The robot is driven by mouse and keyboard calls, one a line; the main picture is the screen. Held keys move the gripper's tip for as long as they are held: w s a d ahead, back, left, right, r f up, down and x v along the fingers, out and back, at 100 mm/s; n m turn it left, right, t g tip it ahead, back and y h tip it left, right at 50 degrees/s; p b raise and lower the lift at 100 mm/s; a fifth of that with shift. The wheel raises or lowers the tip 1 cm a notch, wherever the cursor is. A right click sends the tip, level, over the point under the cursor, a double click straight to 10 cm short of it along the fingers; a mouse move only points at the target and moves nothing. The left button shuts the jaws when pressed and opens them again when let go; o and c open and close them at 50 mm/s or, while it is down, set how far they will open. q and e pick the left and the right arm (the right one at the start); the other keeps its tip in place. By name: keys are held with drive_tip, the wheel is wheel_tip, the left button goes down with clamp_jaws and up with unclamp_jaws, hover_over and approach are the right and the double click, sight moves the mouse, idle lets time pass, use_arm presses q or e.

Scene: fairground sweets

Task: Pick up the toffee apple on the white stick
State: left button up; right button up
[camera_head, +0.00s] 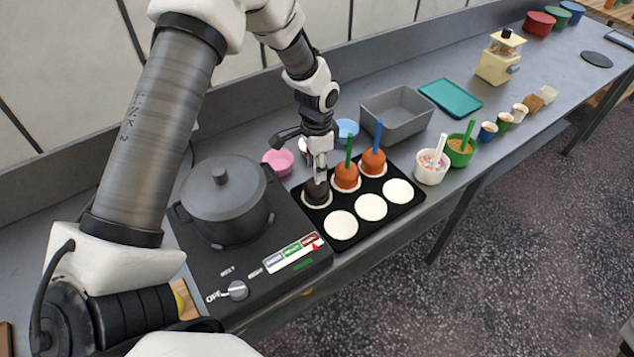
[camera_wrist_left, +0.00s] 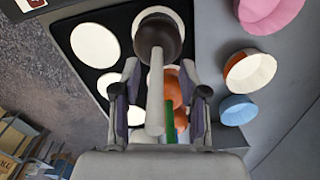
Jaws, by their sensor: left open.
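The toffee apple on the white stick is dark brown (camera_head: 316,193) and stands on a white disc at the back left of the black tray (camera_head: 345,241). In the left wrist view the dark apple (camera_wrist_left: 158,36) is at the top, and its white stick (camera_wrist_left: 155,95) points toward the camera. My left gripper (camera_head: 318,165) is above this apple in the head view. Its fingers (camera_wrist_left: 160,100) are open, one on each side of the stick, with visible gaps. In the head view the gripper mostly hides the stick. My right gripper is out of view.
Two orange toffee apples stand beside it, one with a green stick (camera_head: 349,150) and one with a blue stick (camera_head: 378,136). A black pot (camera_head: 225,202) is on the hob at left. Pink (camera_head: 277,162) and blue cups, a grey bin (camera_head: 397,112) and topping tubs (camera_head: 431,168) are nearby.

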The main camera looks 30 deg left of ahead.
use_arm(q)
drive_tip(key=shift+s+d+r, duration=0.1)
drive_tip(key=shift+s, duration=0.1)
drive_tip(key=shift+c, duration=0.3)
clamp_jaws()
drive_tip(key=shift+r, duration=0.1)
